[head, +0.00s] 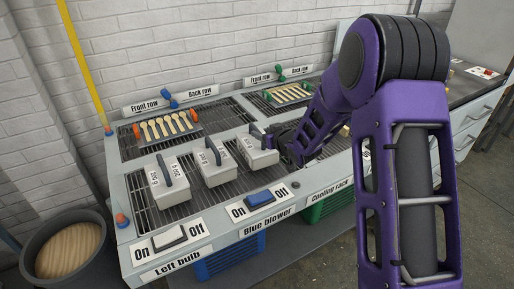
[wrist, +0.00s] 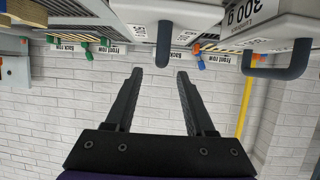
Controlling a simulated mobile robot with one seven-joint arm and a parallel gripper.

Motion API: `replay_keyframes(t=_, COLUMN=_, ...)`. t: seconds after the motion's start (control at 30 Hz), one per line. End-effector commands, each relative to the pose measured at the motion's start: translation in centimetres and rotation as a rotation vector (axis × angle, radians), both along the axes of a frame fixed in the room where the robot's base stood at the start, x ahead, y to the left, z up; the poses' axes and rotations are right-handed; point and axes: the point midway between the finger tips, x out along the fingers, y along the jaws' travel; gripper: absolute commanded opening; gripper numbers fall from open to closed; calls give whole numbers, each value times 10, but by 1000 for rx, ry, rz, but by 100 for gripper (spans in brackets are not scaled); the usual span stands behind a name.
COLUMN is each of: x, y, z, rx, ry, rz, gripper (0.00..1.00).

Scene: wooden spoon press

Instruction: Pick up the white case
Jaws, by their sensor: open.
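Three white cases with dark handles stand in a row on the slatted bench: a left one (head: 167,190), a middle one (head: 216,168) and a right one (head: 257,156). My gripper (head: 273,137) is at the right side of the right case, close to its handle; the head view does not show whether they touch. In the wrist view my gripper (wrist: 158,75) is open, with nothing between its fingers. A white case (wrist: 190,12) with a dark handle (wrist: 165,45) lies just beyond the fingertips. Another case, labelled 300 g (wrist: 285,28), is at the upper right.
Behind the cases are racks of wooden spoons (head: 165,128) and front-row and back-row levers (head: 170,99). A white switch (head: 170,236) and a blue switch (head: 260,197) sit along the front. A round bin (head: 68,250) stands at the left. A brick wall (head: 200,45) is behind.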

Motion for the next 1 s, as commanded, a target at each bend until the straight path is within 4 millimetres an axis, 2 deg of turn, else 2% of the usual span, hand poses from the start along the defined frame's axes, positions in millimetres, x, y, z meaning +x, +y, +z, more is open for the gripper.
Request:
replay_keyframes(t=0.17, x=9, y=5, z=-5, rx=0, ry=1, rz=0, gripper=55)
replay_keyframes(t=0.5, x=43, y=25, z=-25, rx=-1, ry=-1, rz=2, gripper=55)
replay_keyframes(t=0.77, x=46, y=26, z=-26, rx=-1, ry=0, rz=0, gripper=55)
replay_keyframes(t=0.8, x=46, y=26, z=-26, rx=-1, ry=0, rz=0, gripper=53)
replay_keyframes(t=1.0, x=46, y=26, z=-26, rx=-1, ry=0, rz=0, gripper=17)
